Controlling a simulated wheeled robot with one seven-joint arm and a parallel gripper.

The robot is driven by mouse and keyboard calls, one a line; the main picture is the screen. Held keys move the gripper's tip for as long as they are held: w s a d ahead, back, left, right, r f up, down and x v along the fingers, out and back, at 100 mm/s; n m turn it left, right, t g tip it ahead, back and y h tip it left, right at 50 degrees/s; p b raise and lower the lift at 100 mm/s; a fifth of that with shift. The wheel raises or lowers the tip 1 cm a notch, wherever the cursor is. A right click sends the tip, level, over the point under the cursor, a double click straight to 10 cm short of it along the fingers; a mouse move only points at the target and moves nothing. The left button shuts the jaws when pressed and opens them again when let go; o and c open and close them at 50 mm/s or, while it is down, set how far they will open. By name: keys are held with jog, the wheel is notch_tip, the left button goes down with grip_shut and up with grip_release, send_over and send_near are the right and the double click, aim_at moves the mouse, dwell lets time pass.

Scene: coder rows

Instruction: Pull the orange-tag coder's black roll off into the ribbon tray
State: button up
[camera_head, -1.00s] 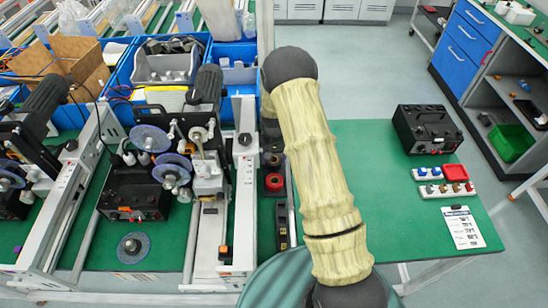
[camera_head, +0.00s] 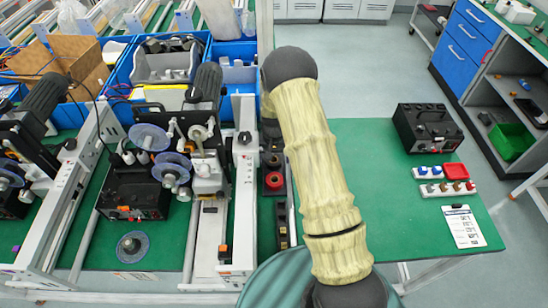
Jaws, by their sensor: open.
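A coder with clear bluish reel discs (camera_head: 150,138) stands left of my arm, over a white rail frame. A second disc (camera_head: 172,168) sits just below the first. A black control box (camera_head: 135,192) with a small orange mark is below the discs. A small orange piece (camera_head: 224,253) is on the rail at the front. I cannot tell which mark is the orange tag. Dark material shows around the reels, but I cannot make out the black roll clearly. I cannot identify the ribbon tray with certainty. My gripper does not show; my arm crosses the middle of the view.
A loose disc with a dark core (camera_head: 132,247) lies on the green mat. Blue bins (camera_head: 120,75) stand behind the coder. Another coder (camera_head: 40,105) is at far left.

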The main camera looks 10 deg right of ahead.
jog(key=shift+r, duration=0.15)
notch_tip(320, 180, up, 17)
jog(key=b, duration=0.3)
dwell(0.6)
